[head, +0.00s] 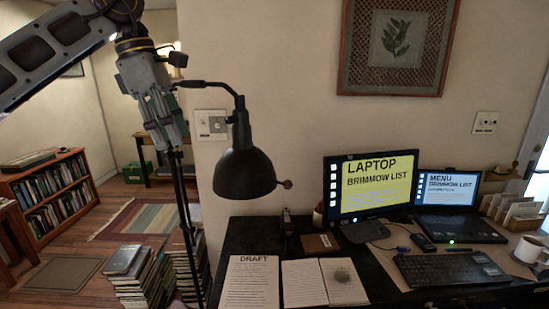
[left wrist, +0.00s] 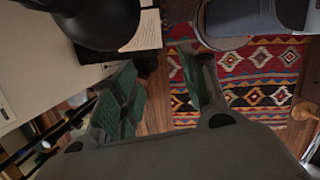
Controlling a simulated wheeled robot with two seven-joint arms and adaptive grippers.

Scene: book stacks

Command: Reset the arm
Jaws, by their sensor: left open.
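My left arm (head: 55,45) comes in from the upper left in the head view and bends down at the wrist. My left gripper (head: 168,132) hangs below it, fingers pointing down, just left of the black lamp. It also shows in the left wrist view (left wrist: 165,85), where its two green-grey fingers stand apart with nothing between them. Floor and part of a patterned rug show beyond them. My right gripper is in neither view.
The black lamp (head: 245,172) hangs close to the right of the gripper. Book stacks (head: 137,275) stand on the floor below. The dark desk (head: 375,262) holds papers, a monitor (head: 371,187) and a laptop (head: 447,190). A bookshelf (head: 52,190) stands at far left.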

